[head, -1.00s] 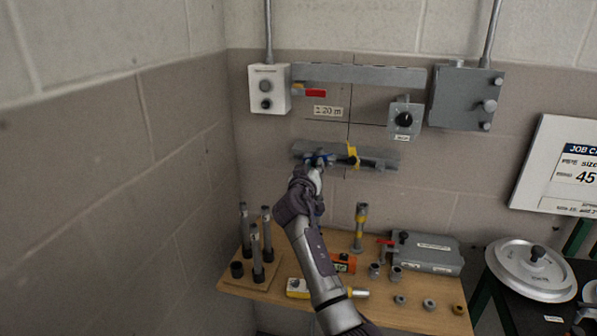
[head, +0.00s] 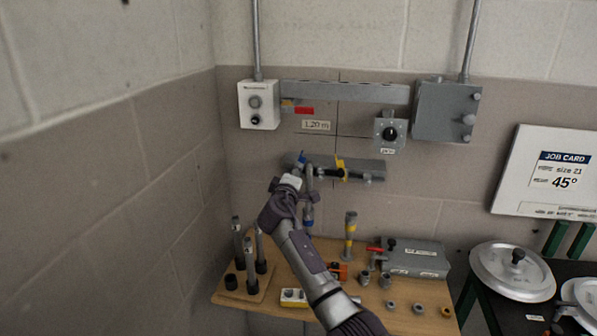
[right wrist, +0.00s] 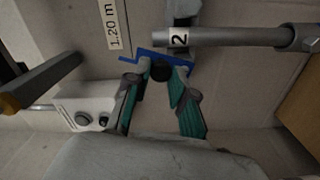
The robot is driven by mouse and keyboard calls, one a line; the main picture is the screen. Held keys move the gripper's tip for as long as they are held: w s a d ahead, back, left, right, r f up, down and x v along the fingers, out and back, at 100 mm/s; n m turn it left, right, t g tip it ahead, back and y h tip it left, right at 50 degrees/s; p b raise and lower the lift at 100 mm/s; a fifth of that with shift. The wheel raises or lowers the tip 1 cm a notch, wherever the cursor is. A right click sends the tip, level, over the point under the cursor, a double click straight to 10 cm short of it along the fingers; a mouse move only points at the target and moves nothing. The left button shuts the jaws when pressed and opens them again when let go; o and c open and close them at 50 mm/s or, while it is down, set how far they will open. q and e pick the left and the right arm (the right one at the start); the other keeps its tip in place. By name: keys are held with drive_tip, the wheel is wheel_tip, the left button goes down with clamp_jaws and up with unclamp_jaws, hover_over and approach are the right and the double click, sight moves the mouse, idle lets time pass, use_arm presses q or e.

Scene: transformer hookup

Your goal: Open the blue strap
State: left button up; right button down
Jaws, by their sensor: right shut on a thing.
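In the head view the blue strap (head: 302,158) is at the left end of a grey wall bracket (head: 362,166), its blue part standing up. A yellow strap (head: 341,168) is to its right on the same bracket. My right gripper (head: 292,182) is at the blue strap. In the right wrist view the blue strap (right wrist: 142,54) has a dark round knob (right wrist: 160,71) between my fingertips. A grey tube (right wrist: 228,38) marked 2 passes beside it; it hangs down in the head view (head: 309,186). My left gripper is not in view.
A white control box (head: 259,104), a dial box (head: 390,134) and a grey box (head: 446,110) are on the wall above. A wooden bench (head: 385,312) below holds upright posts (head: 238,240), a grey case (head: 414,259) and small fittings. Round lids (head: 512,270) are at the right.

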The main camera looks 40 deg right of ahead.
drive_tip(key=shift+w+a+r+n+p, duration=0.1)
drive_tip(key=shift+w+a+n+p, duration=0.2)
drive_tip(key=shift+n, duration=0.65)
drive_tip(key=shift+w+r+n+p, duration=0.1)
drive_tip(key=shift+n+p, duration=0.3)
drive_tip(key=shift+n, duration=0.5)
drive_tip(key=shift+w+a+n+p, duration=0.15)
drive_tip(key=shift+n+p, duration=0.2)
drive_tip(key=shift+n, duration=0.6)
drive_tip(key=c, duration=1)
unclamp_jaws()
drive_tip(key=shift+w+f, duration=0.1)
drive_tip(key=shift+f, duration=0.05)
drive_tip(key=v, duration=1.2)
